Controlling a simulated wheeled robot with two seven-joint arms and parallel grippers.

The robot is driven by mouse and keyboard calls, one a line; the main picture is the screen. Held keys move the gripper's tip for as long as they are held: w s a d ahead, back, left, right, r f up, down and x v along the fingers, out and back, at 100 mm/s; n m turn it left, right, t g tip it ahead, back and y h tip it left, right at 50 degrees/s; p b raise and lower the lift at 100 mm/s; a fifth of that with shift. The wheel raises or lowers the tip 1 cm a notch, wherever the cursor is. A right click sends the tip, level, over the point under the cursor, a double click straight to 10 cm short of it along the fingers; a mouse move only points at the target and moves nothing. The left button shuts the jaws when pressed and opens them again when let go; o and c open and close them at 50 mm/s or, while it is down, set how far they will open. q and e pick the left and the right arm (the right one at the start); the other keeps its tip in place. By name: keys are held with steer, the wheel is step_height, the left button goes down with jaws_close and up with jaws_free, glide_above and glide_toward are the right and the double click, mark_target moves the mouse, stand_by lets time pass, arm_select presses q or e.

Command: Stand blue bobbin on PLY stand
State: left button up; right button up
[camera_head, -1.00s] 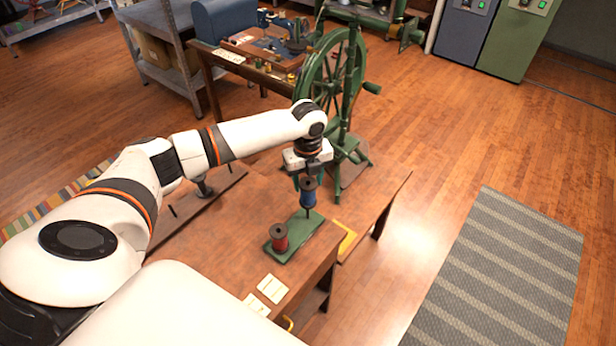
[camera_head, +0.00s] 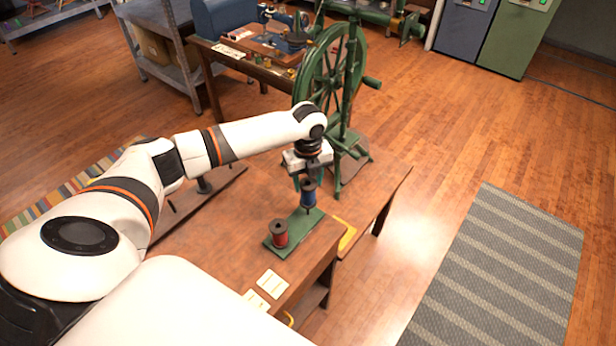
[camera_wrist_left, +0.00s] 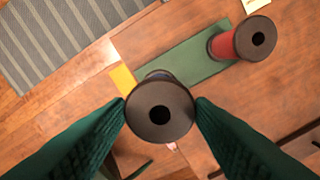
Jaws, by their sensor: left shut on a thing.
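The blue bobbin (camera_head: 309,192) has dark end discs and is upright over the far end of the green PLY stand (camera_head: 277,243). My left gripper (camera_head: 309,177) is shut on its top disc from above. In the left wrist view, the bobbin's dark top disc (camera_wrist_left: 160,111) sits between both fingertips and hides most of its blue body. A thin post shows just under the bobbin; I cannot tell how far the bobbin is down on it. A red bobbin (camera_head: 279,233) stands on the near end of the stand and also shows in the wrist view (camera_wrist_left: 229,45). My right gripper is not in view.
The stand lies on a wooden table (camera_head: 220,240) with pale cards (camera_head: 271,283) near its front. A yellow item (camera_head: 346,234) lies just right of the stand. A green spinning wheel (camera_head: 335,85) rises behind the gripper.

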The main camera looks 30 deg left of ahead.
arm_select(q)
steer(key=shift+f+b, duration=1.25)
steer(key=shift+f, duration=1.4)
steer(key=o, duration=0.8)
step_height(320, 180, up, 12)
steer(key=shift+r+b, duration=0.1)
steer(key=shift+b, duration=0.75)
